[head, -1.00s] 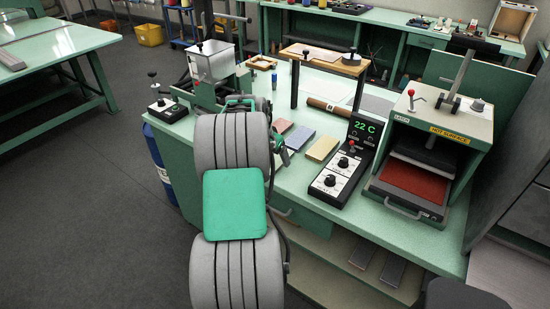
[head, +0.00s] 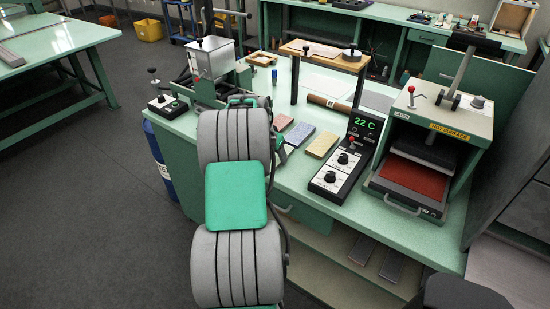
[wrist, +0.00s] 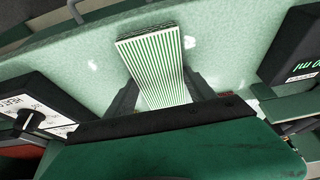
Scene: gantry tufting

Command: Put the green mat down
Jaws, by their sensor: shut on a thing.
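The green mat (wrist: 152,50), a flat piece with green and white stripes, shows in the wrist view between the dark fingers of my gripper (wrist: 163,88). My gripper is shut on it, and its far end points away over the pale green bench top (wrist: 235,50). I cannot tell whether it touches the bench. In the head view my own arm hides the gripper and the mat.
On the bench lie a pink mat (head: 283,122), a blue mat (head: 299,135) and a yellow mat (head: 322,145). A control box reading 22 C (head: 343,163) stands right of them. A heated press (head: 427,150) is farther right, and a hopper machine (head: 212,62) at the back left.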

